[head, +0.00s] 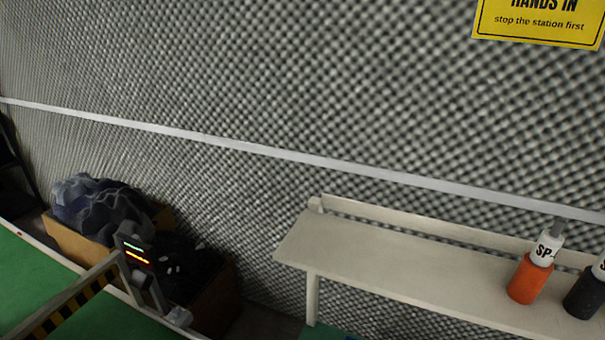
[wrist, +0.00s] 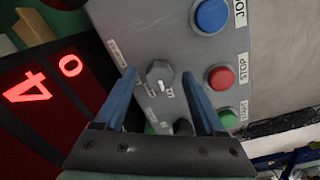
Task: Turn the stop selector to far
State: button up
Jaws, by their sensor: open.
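A grey control panel (wrist: 135,20) fills the middle of the wrist view. A round selector knob (wrist: 160,75) with a pale grip sits on it, with small labels around it that are too small to read surely. I cannot tell which setting it points to. My gripper (wrist: 159,73) is open, its two blue fingers on either side of the knob in the picture. Whether they touch it cannot be told. A dark knob (wrist: 183,127) shows lower between the fingers, partly hidden by the gripper. The panel and gripper are not visible in the head view.
A blue JOG button (wrist: 211,15), a red STOP button (wrist: 220,78) and a green START button (wrist: 228,117) lie right of the knob. A red-digit display (wrist: 45,85) is at left. The head view shows a shelf (head: 400,265) with bottles and a box (head: 75,240).

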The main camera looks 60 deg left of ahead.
jog(key=shift+r, duration=0.1)
notch_tip(320, 180, up, 13)
jog(key=p, duration=0.1)
jog(key=shift+s+p, duration=0.2)
jog(key=shift+p, duration=0.2)
dwell(0.6)
